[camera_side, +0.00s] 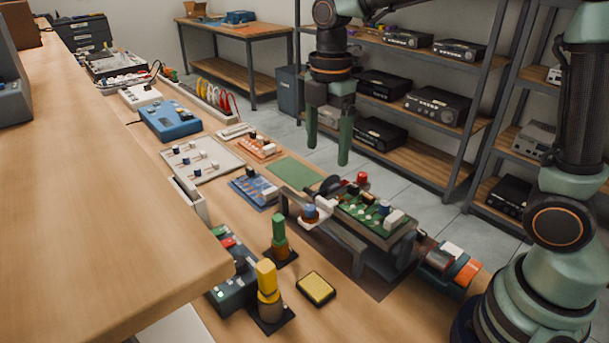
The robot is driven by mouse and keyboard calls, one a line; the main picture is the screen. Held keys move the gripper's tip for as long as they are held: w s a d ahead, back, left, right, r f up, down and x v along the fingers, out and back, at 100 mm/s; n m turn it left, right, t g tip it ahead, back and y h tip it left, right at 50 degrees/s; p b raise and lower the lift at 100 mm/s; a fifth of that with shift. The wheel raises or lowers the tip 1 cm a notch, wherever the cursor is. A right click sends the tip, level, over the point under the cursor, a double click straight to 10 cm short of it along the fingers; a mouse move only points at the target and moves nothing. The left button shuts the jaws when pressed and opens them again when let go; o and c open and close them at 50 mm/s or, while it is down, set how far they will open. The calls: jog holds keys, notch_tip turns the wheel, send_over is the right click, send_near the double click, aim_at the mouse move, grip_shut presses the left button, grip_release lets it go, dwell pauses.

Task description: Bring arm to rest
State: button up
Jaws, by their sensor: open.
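My gripper (328,150) hangs at the upper middle of the side view, pointing down. Its two green fingers are spread apart with nothing between them. It appears raised above the bench, with its fingertips above the far side of the circuit-board holder in the picture. My arm comes in from the right, and part of it is cut off by the top edge. The grey holder (358,262) carries a green circuit board (372,212) with several components on it.
Close to the holder are a green screwdriver (279,232), a yellow-handled tool (267,282), a yellow sponge (316,288) and a blue board (254,187). A raised wooden shelf (90,200) fills the left. Metal racks (440,170) with electronics stand behind.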

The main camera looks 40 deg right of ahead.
jog(key=shift+r, duration=0.1)
jog(key=s+d+r+m+t, duration=0.2)
jog(key=s+d+m+t, duration=0.3)
jog(key=s+m, duration=0.5)
jog(key=m, duration=0.8)
jog(key=shift+s+d+t, duration=0.15)
jog(key=shift+t, duration=0.15)
